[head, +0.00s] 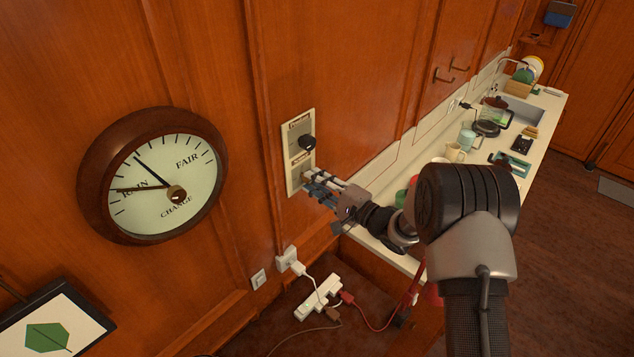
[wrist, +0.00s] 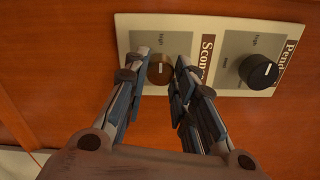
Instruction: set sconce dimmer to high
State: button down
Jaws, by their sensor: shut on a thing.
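The cream dimmer panel (head: 292,176) is on the wood wall, and it fills the upper part of the wrist view (wrist: 122,30). The brown sconce knob (wrist: 159,72) sits beside a label beginning "Scon" (wrist: 206,60). A short pale mark shows on its face. My gripper (wrist: 164,78) is shut on this knob, one finger on each side. In the head view my gripper (head: 312,182) reaches the lower half of the panel and hides most of the knob.
A black knob (head: 307,142) labelled "Pend..." is just above on the same panel. A round barometer (head: 150,215) hangs to the left. A wall plug (head: 288,262) and power strip (head: 318,298) are below. A cluttered counter (head: 545,112) extends at right.

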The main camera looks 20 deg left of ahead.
jog(key=c, duration=1.3)
grip_release()
jog(key=v, duration=1.2)
jog(key=shift+w, duration=0.1)
